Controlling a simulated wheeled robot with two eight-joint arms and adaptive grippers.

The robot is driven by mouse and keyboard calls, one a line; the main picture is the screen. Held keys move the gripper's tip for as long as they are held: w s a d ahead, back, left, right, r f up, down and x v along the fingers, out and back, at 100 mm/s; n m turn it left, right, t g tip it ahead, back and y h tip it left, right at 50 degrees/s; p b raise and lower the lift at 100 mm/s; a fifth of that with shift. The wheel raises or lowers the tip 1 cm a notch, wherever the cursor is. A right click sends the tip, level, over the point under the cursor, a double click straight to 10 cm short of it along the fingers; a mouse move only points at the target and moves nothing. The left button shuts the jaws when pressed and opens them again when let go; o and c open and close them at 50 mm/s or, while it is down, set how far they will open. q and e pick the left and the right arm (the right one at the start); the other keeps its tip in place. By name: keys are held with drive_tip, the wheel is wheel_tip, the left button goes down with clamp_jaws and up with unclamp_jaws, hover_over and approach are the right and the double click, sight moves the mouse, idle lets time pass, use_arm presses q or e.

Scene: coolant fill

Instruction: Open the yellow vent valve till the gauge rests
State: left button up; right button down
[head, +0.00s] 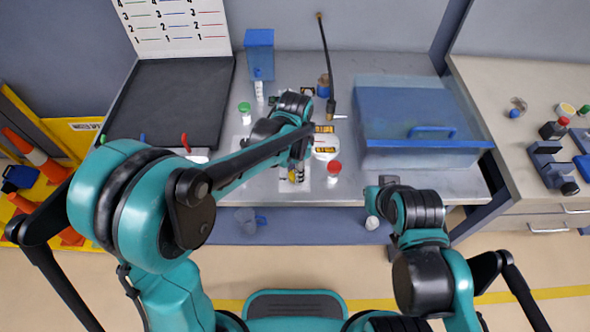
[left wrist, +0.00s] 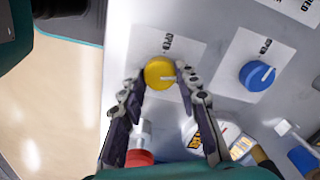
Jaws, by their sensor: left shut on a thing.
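The yellow vent valve (left wrist: 158,74) is a round knob on a white label plate marked OPEN, on the metal bench. Its pale pointer mark lies toward the right in the left wrist view. My left gripper (left wrist: 156,78) has its two fingertips on either side of the knob, shut on it. In the head view my left gripper (head: 294,165) reaches down and mostly hides the knob. A round white gauge (head: 325,152) with a yellow label is just right of it; its needle cannot be read. My right gripper (head: 386,183) is over the bench's front edge; its fingers are unclear.
A blue knob (left wrist: 257,76) is right of the yellow one. A red-capped fitting (head: 334,168) and a green-capped one (head: 244,107) stand nearby. A blue lidded bin (head: 410,115) fills the bench's right side, a black mat (head: 175,95) its left.

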sight(294, 174)
use_arm(q)
drive_tip(key=n, duration=0.6)
drive_tip(key=shift+p, duration=0.3)
drive_tip(key=n, duration=0.6)
drive_tip(key=shift+n, duration=0.4)
drive_tip(key=o, duration=1.2)
drive_tip(key=shift+c, duration=0.2)
wheel_tip(294, 174, up, 12)
drive_tip(key=shift+a, duration=0.1)
